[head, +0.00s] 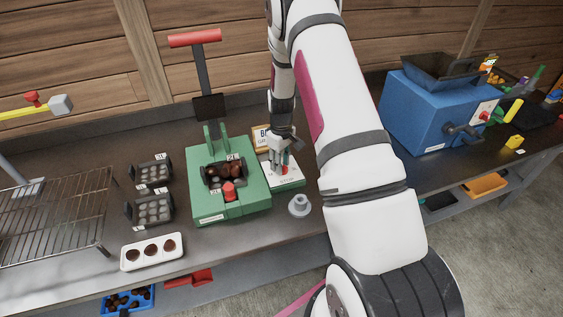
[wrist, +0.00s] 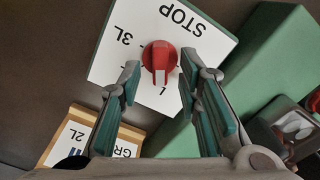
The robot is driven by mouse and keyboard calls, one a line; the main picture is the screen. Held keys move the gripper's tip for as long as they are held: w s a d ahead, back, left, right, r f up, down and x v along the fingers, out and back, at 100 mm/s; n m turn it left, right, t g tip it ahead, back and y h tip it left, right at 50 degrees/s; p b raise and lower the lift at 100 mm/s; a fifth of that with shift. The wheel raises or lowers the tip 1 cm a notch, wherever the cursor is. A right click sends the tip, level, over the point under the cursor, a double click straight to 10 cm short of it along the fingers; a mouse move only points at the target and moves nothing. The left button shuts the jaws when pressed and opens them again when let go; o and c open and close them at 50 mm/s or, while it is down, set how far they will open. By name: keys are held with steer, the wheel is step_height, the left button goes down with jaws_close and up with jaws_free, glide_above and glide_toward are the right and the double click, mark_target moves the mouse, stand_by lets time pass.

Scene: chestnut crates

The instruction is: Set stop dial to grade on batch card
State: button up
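The stop dial is a red knob (wrist: 160,62) on a white plate (wrist: 105,62) marked STOP and 3L, upside down in the wrist view. Its raised grip runs up and down in that view; I cannot tell which end is the pointer. In the head view the plate (head: 290,183) lies right of the green press. The batch card (wrist: 55,152), in a wooden frame, reads "GR" and 2L, with the rest hidden by my gripper. My gripper (wrist: 160,78) is open, its teal-padded fingers on either side of the knob, with gaps showing.
The green press (head: 207,205) with a long red-handled lever stands left of the dial. A grey knobbed piece (head: 299,205) is in front of it. A blue machine (head: 425,115) is at right. A wire rack (head: 55,215), moulds and a white tray (head: 130,260) are at left.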

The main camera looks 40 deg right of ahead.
jaws_close()
steer(key=shift+m, duration=0.4)
steer(key=m+b, duration=0.1)
steer(key=m, duration=0.1)
steer(key=m+b, duration=0.1)
steer(key=m, duration=0.1)
steer(key=shift+w+d+m, duration=0.1)
steer(key=shift+d+m, duration=0.1)
steer(key=shift+m, duration=0.2)
steer(key=m+b, duration=0.1)
steer(key=m, duration=0.2)
steer(key=m+b, duration=0.2)
steer(key=m, duration=0.1)
steer(key=shift+s+d, duration=0.15)
steer(key=shift+s, duration=0.05)
jaws_free()
